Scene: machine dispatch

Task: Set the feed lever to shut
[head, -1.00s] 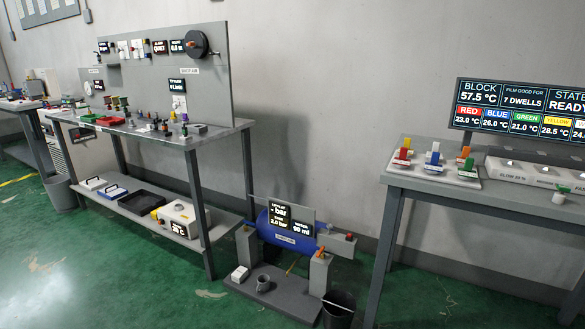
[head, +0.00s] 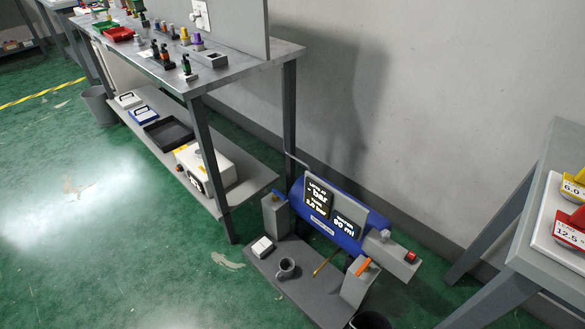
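A blue tank (head: 374,222) stands low on the floor unit at the lower middle of the head view, with a tilted display panel (head: 319,206) on it. A grey post (head: 358,287) in front carries an orange lever (head: 363,267). Another grey post (head: 274,218) at left has a small blue and yellow piece on top. A yellow rod (head: 324,263) slants up from the base between the posts. No label readable here says which of these is the feed lever, so I cannot tell its setting. My gripper is not in view.
A grey block with a red knob (head: 410,257) juts out right of the tank. A cup (head: 286,268) and a white box (head: 262,246) are on the base. A workbench (head: 245,66) stands left and another table (head: 545,250) right. Green floor is clear at lower left.

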